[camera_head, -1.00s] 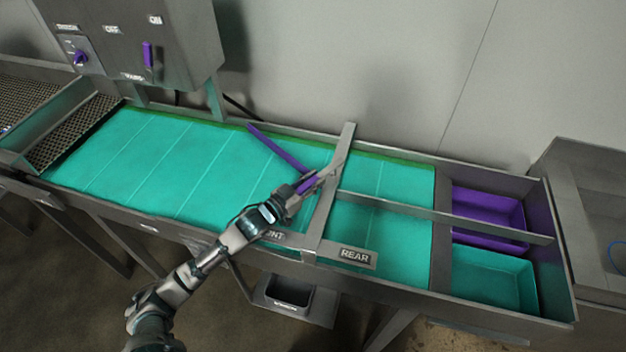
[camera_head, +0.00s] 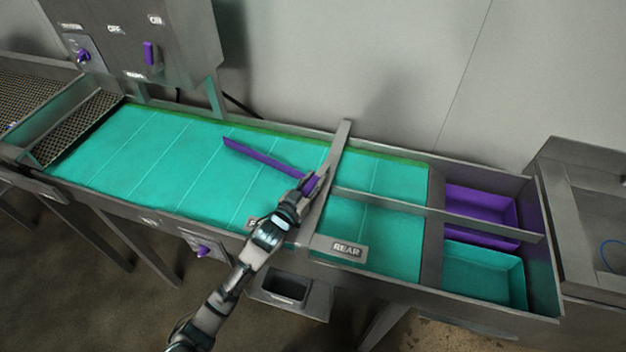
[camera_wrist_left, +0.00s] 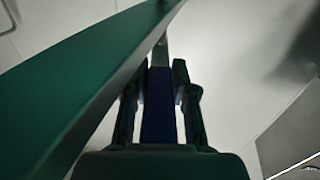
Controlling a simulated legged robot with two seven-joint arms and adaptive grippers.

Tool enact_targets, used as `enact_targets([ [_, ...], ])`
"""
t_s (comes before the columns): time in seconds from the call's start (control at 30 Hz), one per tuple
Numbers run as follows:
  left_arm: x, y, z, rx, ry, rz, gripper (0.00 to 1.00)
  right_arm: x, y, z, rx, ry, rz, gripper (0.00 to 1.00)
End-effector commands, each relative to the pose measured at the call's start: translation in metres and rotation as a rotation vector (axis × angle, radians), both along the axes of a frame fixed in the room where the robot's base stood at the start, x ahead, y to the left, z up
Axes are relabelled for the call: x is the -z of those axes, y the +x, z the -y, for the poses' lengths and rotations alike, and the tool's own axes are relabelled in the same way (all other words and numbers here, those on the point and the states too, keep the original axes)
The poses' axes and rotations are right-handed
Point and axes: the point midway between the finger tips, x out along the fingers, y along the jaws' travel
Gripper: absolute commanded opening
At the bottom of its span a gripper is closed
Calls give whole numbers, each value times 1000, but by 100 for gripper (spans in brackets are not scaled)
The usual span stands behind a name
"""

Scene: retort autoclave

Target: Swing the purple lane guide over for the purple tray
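The purple lane guide (camera_head: 262,158) is a long thin bar lying aslant over the teal belt. Its free end points left, a little off the far rail, and its other end is by the grey crossbar. My left gripper (camera_head: 308,186) is at that crossbar end. In the left wrist view, the dark purple piece (camera_wrist_left: 158,105) sits between the two fingers, which look closed against its sides. The purple tray (camera_head: 482,214) is in the far compartment at the right end, partly behind the divider. My right gripper does not show.
A teal tray (camera_head: 485,275) sits in the near compartment. A grey divider (camera_head: 430,212) splits the belt's right part into two lanes. The grey crossbar (camera_head: 326,185) spans the belt beside my gripper. The teal belt (camera_head: 170,160) to the left is empty.

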Motion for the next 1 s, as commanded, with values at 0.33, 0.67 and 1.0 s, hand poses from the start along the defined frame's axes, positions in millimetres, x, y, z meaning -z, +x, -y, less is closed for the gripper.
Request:
enact_targets([
  [0.33,0,1,1,0,1,0,50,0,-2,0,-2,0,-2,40],
  [0.67,1,-38,-20,0,0,-1,50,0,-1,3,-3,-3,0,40],
  [1.0,1,-95,-52,0,0,-1,50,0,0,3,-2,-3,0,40],
])
